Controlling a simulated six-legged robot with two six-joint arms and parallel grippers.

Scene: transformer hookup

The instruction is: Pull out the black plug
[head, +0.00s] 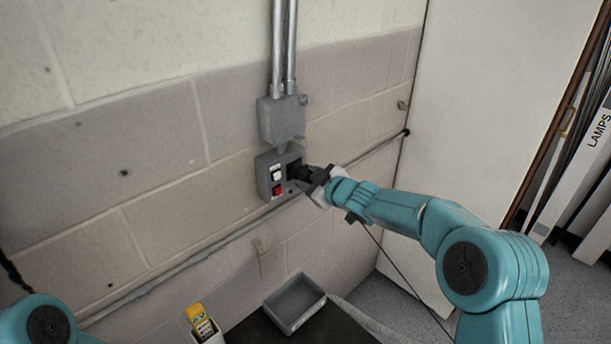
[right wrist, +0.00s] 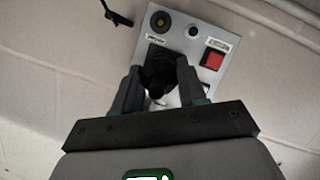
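The black plug (right wrist: 158,72) sits at the black socket on the front of a grey wall box (head: 264,180). In the head view the plug (head: 297,170) is partly hidden by my right gripper (head: 312,177), which is right at the box. In the right wrist view my right gripper's fingers (right wrist: 158,80) stand apart, one on each side of the plug. I cannot tell whether both fingers press on it. My left gripper is out of view; only part of my left arm shows at the lower left.
Below are an open grey bin (head: 295,303) and a yellow device (head: 200,322). A white panel (head: 490,100) stands at right.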

